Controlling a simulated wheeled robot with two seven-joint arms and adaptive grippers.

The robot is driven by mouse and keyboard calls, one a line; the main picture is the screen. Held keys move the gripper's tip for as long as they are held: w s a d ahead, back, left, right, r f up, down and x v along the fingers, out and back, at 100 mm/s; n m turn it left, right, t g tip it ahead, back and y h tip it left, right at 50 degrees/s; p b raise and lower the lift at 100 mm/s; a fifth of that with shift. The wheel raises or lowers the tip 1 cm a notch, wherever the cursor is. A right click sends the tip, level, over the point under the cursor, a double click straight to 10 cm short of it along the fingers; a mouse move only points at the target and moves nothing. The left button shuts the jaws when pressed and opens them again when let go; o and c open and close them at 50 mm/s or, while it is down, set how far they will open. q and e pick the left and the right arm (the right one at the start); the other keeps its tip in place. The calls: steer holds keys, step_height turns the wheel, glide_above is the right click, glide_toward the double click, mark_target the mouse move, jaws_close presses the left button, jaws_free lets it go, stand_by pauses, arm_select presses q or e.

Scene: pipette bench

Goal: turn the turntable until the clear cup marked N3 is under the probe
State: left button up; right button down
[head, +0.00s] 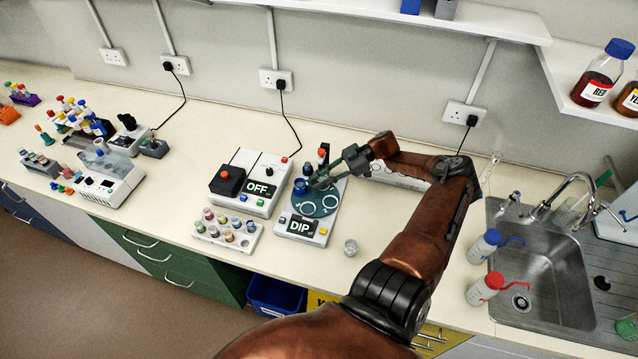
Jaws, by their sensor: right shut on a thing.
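The turntable (318,209) is a dark green disc on the white device labelled DIP (301,226), near the middle of the head view. White rings and a blue cup (300,187) show on it. My right gripper (316,183) comes in from the right, low over the disc and close beside the blue cup. It is shut on a small part at the turntable that its fingers mostly hide. The probe is hard to make out behind the gripper. No N3 mark is readable, so I cannot tell which cup bears it. My left gripper is out of view.
A white box labelled OFF (262,188) stands left of the turntable device. A rack of small pots (227,231) is in front of it. A small clear cup (351,247) stands on the bench to the right. The sink (540,270) is further right.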

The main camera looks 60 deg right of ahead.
steer(key=shift+s+f, duration=0.1)
steer(key=shift+f, duration=0.1)
stand_by(0.3)
steer(key=c, duration=1.7)
jaws_free()
steer(key=shift+c, duration=0.2)
steer(key=shift+r, duration=0.15)
steer(key=shift+w, duration=0.2)
steer(key=shift+r, duration=0.1)
steer(key=shift+v, duration=4.05)
steer(key=shift+s, duration=0.1)
